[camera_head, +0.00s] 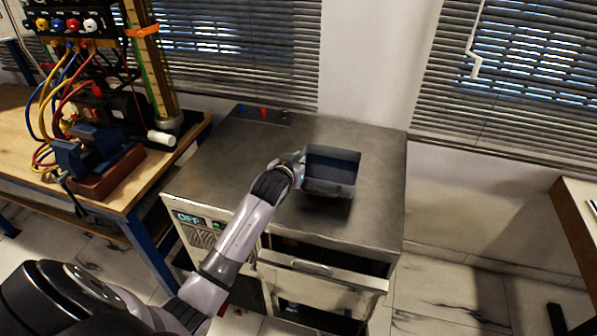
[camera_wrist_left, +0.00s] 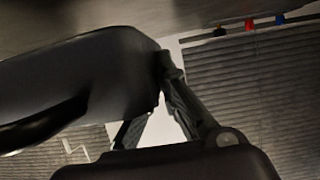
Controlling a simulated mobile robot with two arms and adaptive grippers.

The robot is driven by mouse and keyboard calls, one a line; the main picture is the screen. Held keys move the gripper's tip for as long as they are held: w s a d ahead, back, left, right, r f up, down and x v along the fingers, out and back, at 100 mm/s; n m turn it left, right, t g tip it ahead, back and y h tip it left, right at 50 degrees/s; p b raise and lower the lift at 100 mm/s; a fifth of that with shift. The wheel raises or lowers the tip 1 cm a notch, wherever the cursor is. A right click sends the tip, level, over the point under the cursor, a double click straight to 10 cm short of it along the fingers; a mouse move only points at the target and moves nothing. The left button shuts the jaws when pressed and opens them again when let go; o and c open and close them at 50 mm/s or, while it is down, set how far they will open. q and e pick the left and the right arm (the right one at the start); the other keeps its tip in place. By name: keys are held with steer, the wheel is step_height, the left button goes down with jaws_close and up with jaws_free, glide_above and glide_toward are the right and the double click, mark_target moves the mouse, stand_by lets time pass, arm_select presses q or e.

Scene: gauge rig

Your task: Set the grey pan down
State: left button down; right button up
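The grey pan (camera_head: 335,165) is a rectangular open box over the steel top of the cabinet (camera_head: 225,150), right of its middle. It looks empty and roughly level. A dark shadow lies on the steel below its near side; I cannot tell for sure whether its bottom touches the top. My left gripper (camera_head: 305,181) is at the pan's near left side and appears shut on it; the pan hides the fingertips. In the left wrist view the dark pan (camera_wrist_left: 75,80) fills the left, against the fingers. My right gripper is not in view.
Small coloured knobs (camera_head: 263,113) stand at the cabinet top's back left edge. The steel around the pan is otherwise clear. An open drawer (camera_head: 320,270) juts out at the front. A wooden bench (camera_head: 125,190) with a blue vise (camera_head: 95,150) and cables stands to the left.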

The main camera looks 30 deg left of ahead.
arm_select(q)
steer(key=shift+f, duration=2.05)
steer(key=shift+f, duration=0.15)
steer(key=c, duration=1.8)
jaws_free()
steer(key=v, duration=1.2)
